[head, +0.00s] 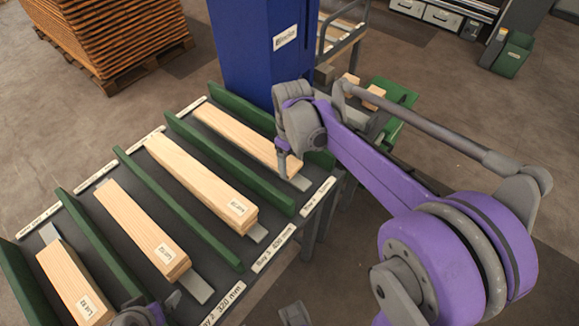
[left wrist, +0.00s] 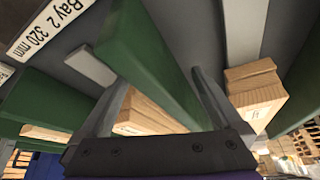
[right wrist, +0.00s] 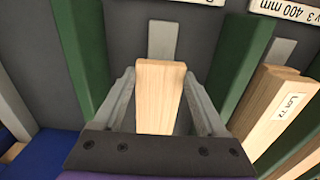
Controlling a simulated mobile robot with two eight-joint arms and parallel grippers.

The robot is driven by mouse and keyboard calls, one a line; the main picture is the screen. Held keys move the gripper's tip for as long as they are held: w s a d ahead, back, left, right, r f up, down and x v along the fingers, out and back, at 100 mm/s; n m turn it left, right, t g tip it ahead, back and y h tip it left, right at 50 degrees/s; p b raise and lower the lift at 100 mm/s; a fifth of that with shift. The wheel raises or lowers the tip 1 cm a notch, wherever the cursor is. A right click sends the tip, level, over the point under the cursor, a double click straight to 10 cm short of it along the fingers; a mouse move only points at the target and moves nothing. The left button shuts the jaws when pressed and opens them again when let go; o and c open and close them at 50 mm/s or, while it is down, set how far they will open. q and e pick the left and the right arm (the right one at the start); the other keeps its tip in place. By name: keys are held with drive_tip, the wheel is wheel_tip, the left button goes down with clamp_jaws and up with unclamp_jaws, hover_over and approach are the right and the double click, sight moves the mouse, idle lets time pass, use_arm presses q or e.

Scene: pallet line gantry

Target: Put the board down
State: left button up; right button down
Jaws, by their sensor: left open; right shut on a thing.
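A pale wooden board (head: 235,131) lies along the rightmost bay of the dark rack (head: 226,263). My right gripper (head: 287,160) is shut on its near end. In the right wrist view the plain end of this board (right wrist: 159,95) sits between the two fingers, over a grey strip (right wrist: 162,40). I cannot tell whether the board touches the rack bed. My left gripper (left wrist: 158,78) is open, its fingers on either side of a green divider (left wrist: 150,70), with nothing held. In the head view only a little of it shows at the bottom edge.
Green dividers (head: 215,150) separate the bays. Other boards lie there, labelled in the second bay from the right (head: 190,172), further left (head: 140,225) and far left (head: 70,280). A blue column (head: 262,50) stands behind the rack.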

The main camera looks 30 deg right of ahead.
use_arm(q)
drive_tip(key=shift+f, duration=0.2)
use_arm(e)
wheel_tip(320, 180, down, 3)
drive_tip(key=shift+r, duration=0.1)
unclamp_jaws()
use_arm(q)
drive_tip(key=shift+w+r+p, duration=0.1)
drive_tip(key=shift+r+p, duration=0.5)
drive_tip(key=shift+r, duration=0.15)
use_arm(e)
wheel_tip(320, 180, up, 11)
drive_tip(key=shift+f, duration=0.1)
drive_tip(key=s+a+f+m+t, duration=0.2)
drive_tip(key=s+a+f, duration=0.1)
drive_tip(key=s, duration=0.5)
drive_tip(key=s+a+f+m+t, duration=0.2)
drive_tip(key=s+f, duration=0.4)
drive_tip(key=s, duration=0.3)
drive_tip(key=shift+a+f+m+t, duration=0.3)
drive_tip(key=shift+a+t, duration=0.2)
drive_tip(key=shift+a, duration=0.4)
